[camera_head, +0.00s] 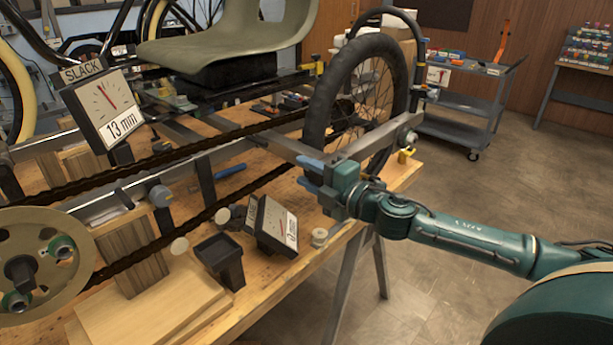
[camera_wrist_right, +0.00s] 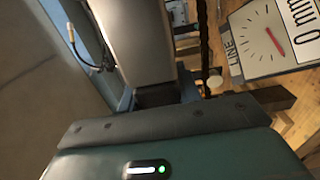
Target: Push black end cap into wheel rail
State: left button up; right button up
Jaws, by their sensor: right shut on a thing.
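My right gripper (camera_head: 309,175) is at the near end of the grey wheel rail (camera_head: 372,140), beside the rear wheel. In the right wrist view, its blue fingers (camera_wrist_right: 157,98) are shut on a dark piece that looks like the black end cap (camera_wrist_right: 156,95). The cap lines up with the end of the grey rail (camera_wrist_right: 135,40) and seems to touch it. I cannot tell how deep the cap sits. In the head view the gripper hides the cap. My left gripper is not in view.
A "LINE" gauge (camera_head: 272,226) and a black open cup (camera_head: 219,258) stand on the wooden bench (camera_head: 265,282) below the gripper. A "SLACK" gauge (camera_head: 104,103) reads 13 mm. The black-tyred wheel (camera_head: 322,95) is close by.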

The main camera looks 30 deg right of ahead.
jog(key=shift+d, duration=0.15)
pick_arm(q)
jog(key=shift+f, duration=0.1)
pick_arm(e)
jog(key=o, duration=1)
jog(key=shift+o, duration=0.2)
jog(key=shift+s+d+f, duration=0.1)
jog(key=shift+s+f, duration=0.05)
jog(key=shift+s, duration=0.1)
pick_arm(q)
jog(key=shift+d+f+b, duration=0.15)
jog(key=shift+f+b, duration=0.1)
jog(key=shift+b, duration=0.5)
pick_arm(e)
jog(key=v, duration=1.2)
jog(key=shift+s, duration=0.2)
